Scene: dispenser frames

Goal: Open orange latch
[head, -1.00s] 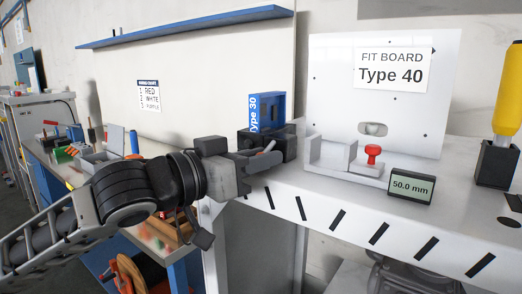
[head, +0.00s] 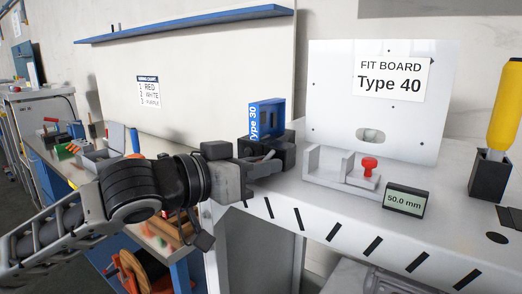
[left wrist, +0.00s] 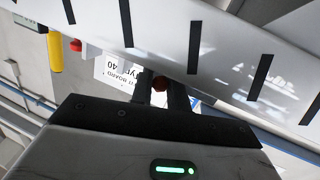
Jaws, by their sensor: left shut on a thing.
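The blue Type 30 block (head: 267,119) stands upright in a black holder (head: 284,148) at the table's left end in the head view. My left gripper (head: 271,162) is low against the front of this holder. In the head view the latch is hidden by the gripper. My right gripper is not in view.
The white table (head: 345,222) has black slots along its front. A grey fixture with a red knob (head: 370,164), a 50.0 mm display (head: 404,199) and the Type 40 fit board (head: 337,100) stand to the right. A yellow-handled tool (head: 507,95) stands at far right.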

